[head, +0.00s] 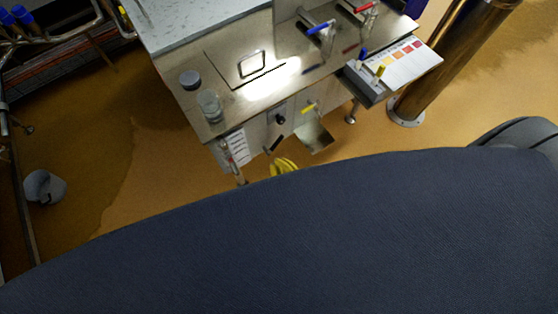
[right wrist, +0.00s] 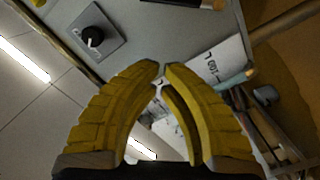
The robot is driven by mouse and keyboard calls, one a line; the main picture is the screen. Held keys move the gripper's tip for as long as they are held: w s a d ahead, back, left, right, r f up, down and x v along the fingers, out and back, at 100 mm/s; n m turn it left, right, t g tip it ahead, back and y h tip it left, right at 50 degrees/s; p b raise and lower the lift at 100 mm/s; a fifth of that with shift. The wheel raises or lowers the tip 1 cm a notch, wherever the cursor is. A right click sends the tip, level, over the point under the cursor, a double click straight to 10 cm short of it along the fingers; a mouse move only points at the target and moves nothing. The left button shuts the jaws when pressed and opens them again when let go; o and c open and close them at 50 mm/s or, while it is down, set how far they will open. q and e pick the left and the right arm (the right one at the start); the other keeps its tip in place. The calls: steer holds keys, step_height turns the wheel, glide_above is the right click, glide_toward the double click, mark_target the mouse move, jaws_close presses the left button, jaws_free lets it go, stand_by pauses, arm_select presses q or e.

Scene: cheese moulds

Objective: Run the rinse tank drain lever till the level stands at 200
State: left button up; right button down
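The steel tank unit (head: 228,105) stands at the top middle of the head view. On its front are a yellow-handled lever (head: 308,107), a black lever (head: 276,143) and a black knob (head: 280,118); I cannot tell which is the drain lever. A gauge tube (head: 229,153) stands beside a white scale label (head: 238,146). In the right wrist view, the label (right wrist: 222,65) shows a mark like 100, with a teal tube (right wrist: 236,80); the level cannot be read. My right gripper (right wrist: 161,67), yellow, has its tips nearly together, nothing visibly held. It is just below the black lever (head: 284,166). My left gripper is out of view.
Blue and red tap levers are further back. A metal chute (head: 314,138) hangs at the front. A brown column (head: 440,62) stands right; a grey bucket (head: 44,187) lies left on floor.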

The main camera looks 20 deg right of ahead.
steer(key=x, duration=0.2)
steer(key=d+f+x, duration=0.1)
steer(key=x, duration=0.5)
steer(key=shift+w+d+f, duration=0.15)
steer(key=shift+w+d, duration=0.05)
steer(key=shift+w, duration=0.05)
steer(key=shift+w+d+f, duration=0.3)
steer(key=shift+d+f, duration=0.35)
steer(key=shift+w+d+m, duration=0.1)
steer(key=shift+d+m, duration=0.25)
steer(key=shift+m, duration=0.05)
